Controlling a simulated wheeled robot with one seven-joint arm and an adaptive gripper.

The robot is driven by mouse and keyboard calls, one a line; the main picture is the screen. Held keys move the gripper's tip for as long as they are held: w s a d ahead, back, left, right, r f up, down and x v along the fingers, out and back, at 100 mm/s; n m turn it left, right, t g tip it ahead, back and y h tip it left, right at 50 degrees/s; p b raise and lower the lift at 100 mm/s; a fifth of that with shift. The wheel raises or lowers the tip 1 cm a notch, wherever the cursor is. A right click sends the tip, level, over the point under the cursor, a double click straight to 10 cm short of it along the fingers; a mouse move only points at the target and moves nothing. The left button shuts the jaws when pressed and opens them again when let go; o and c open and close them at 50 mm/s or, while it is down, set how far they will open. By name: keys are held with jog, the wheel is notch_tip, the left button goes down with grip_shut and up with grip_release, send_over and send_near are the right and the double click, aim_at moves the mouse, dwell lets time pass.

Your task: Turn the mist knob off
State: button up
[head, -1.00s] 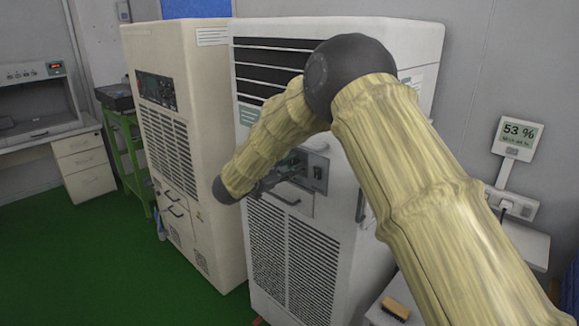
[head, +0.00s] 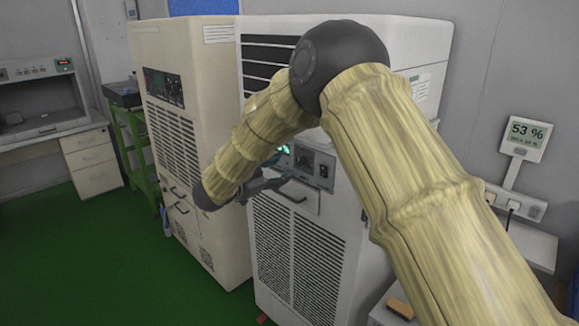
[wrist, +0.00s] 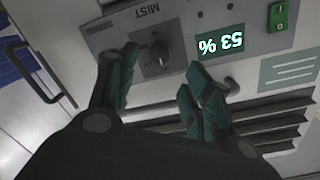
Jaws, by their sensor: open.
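The mist knob (wrist: 157,57) is a dark round knob on a grey panel below the label MIST in the wrist view, which shows the panel upside down. A green 53 % display (wrist: 220,50) is beside it. My gripper (wrist: 162,68) is open, with one dark finger on each side of the knob in the picture. The knob lies between and just beyond the tips. I cannot tell whether either finger touches it. In the head view my gripper (head: 265,185) is in front of the white cabinet (head: 415,45), partly hidden by my arm.
A green switch (wrist: 279,16) and a dark handle (wrist: 45,75) flank the knob in the wrist view. A beige cabinet (head: 222,80) stands close on the left. A wall meter (head: 526,133) reads 53 %. Green floor (head: 90,260) is open at the front left.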

jog(key=shift+v, duration=2.4)
jog(key=s+d+f+n+y, duration=0.25)
jog(key=d+f, duration=0.25)
jog(key=f, duration=0.5)
jog(key=s+d+f+n+y, duration=0.25)
jog(key=d+f+n, duration=0.2)
jog(key=f, duration=0.55)
jog(key=s+d+f+n+y, duration=0.25)
jog(key=d+f, duration=0.25)
jog(key=f, duration=0.5)
jog(key=s+d+f+n+g+y, duration=0.25)
jog(key=s+d+f, duration=0.25)
jog(key=s+f, duration=0.6)
jog(key=s+d+f+n+g+y, duration=0.2)
jog(key=s+d+f+g, duration=0.4)
jog(key=s, duration=0.8)
jog(key=s+d+f+g, duration=0.1)
jog(key=s+d, duration=0.1)
jog(key=s, duration=0.8)
jog(key=s+d+f+n+g+y, duration=0.1)
jog(key=s+g, duration=0.1)
jog(key=s, duration=0.9)
jog(key=shift+s+d+f+n, duration=0.2)
jog(key=shift+s+d+n, duration=0.1)
jog(key=shift+d, duration=0.05)
